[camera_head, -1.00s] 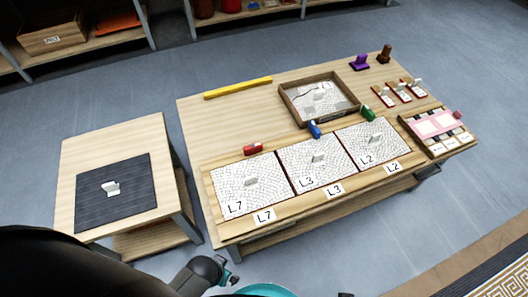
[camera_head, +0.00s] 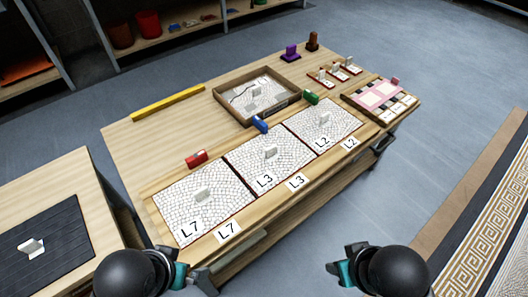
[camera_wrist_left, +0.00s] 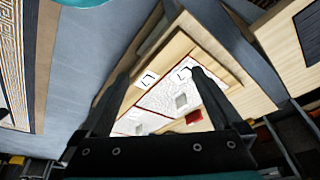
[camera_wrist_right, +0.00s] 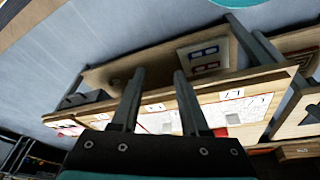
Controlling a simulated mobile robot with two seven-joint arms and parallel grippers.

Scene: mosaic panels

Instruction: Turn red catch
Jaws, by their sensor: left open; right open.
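The red catch (camera_head: 196,159) is a small block at the back edge of the panel marked L7 (camera_head: 177,205), the leftmost of three white mosaic panels on the wooden table. A red piece, seemingly the same catch, shows in the left wrist view (camera_wrist_left: 196,117). My left gripper (camera_head: 197,280) is open and empty at the table's near left side, in front of L7 and well short of the catch. My right gripper (camera_head: 346,263) is open and empty over the floor in front of the table. Neither gripper touches anything.
A blue catch (camera_head: 260,124) and a green catch (camera_head: 311,97) stand behind panels L3 and L2. A wooden tray (camera_head: 232,111) and a yellow bar (camera_head: 168,103) lie farther back. A side table with a dark mat (camera_head: 70,227) stands at left.

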